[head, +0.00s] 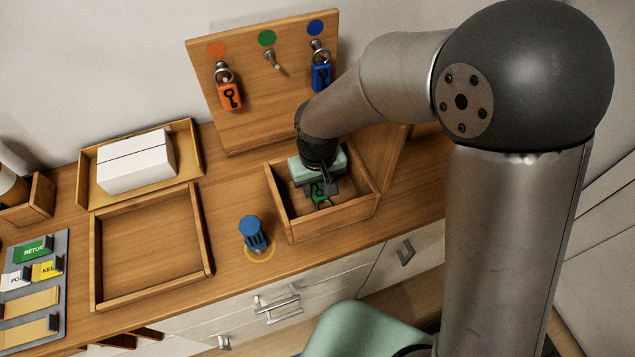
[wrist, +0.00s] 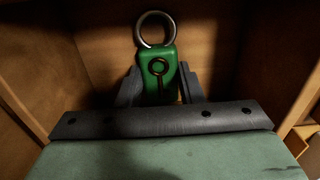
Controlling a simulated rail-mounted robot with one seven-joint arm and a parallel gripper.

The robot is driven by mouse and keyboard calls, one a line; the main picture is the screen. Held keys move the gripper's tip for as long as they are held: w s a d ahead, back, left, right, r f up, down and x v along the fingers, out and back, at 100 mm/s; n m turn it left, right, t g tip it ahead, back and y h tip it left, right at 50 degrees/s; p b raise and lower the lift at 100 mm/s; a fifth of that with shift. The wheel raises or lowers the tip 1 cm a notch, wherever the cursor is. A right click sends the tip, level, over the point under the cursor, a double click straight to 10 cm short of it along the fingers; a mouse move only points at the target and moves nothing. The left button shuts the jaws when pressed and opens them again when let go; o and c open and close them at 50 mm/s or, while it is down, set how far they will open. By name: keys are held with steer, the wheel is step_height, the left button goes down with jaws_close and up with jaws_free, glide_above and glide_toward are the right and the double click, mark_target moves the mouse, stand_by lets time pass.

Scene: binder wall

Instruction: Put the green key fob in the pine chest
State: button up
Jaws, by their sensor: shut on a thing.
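The green key fob (head: 320,194) is between the fingers of my gripper (head: 322,188), inside the open pine chest (head: 335,222). In the wrist view the fob (wrist: 157,75) is upright, with a dark key mark and a metal ring (wrist: 155,29) at its top. My gripper (wrist: 160,88) is shut on it. The chest's wooden walls (wrist: 105,45) surround the fob. I cannot tell whether the fob touches the chest floor. The pegboard (head: 262,105) behind has a bare peg (head: 274,62) under a green dot (head: 267,38).
An orange fob (head: 229,96) and a blue fob (head: 321,77) hang on the board. A blue stamp-like object (head: 254,234) stands left of the chest. An empty wooden tray (head: 151,242) and a tray with a white box (head: 137,163) lie further left.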

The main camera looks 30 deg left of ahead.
mark_target(318, 188)
steer(key=shift+f, duration=0.15)
steer(key=o, duration=1)
steer(key=shift+c, duration=0.2)
steer(key=shift+r, duration=0.35)
step_height(318, 188, up, 12)
steer(key=shift+f+b, duration=0.15)
steer(key=shift+b, duration=0.3)
